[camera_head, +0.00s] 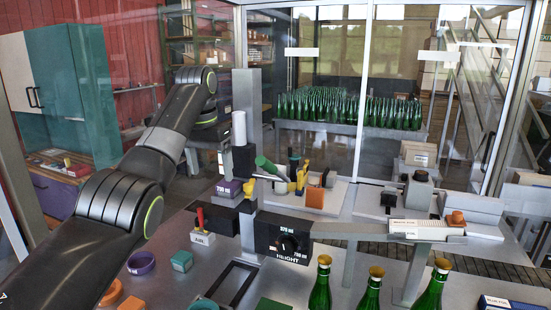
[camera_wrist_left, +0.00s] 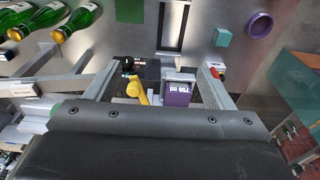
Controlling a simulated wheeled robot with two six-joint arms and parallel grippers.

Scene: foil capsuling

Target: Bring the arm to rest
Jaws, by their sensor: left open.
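My left arm (camera_head: 150,150) reaches in from the left in the head view, bent over with its wrist pointing down at the bench fixture. My left gripper (camera_head: 207,160) is beside the upright post, above the purple 750 ml block (camera_head: 228,188). In the left wrist view, the two fingers of the gripper (camera_wrist_left: 158,88) stand wide apart. The purple block (camera_wrist_left: 178,94) and a yellow lever (camera_wrist_left: 136,91) show between them in the picture. Nothing is gripped. The exact gap to the block cannot be told. My right gripper is not in view.
The black height unit (camera_head: 288,242) and upright post (camera_head: 248,215) stand near the gripper. Green bottles (camera_head: 320,285) stand at the front. Glass panels close the back.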

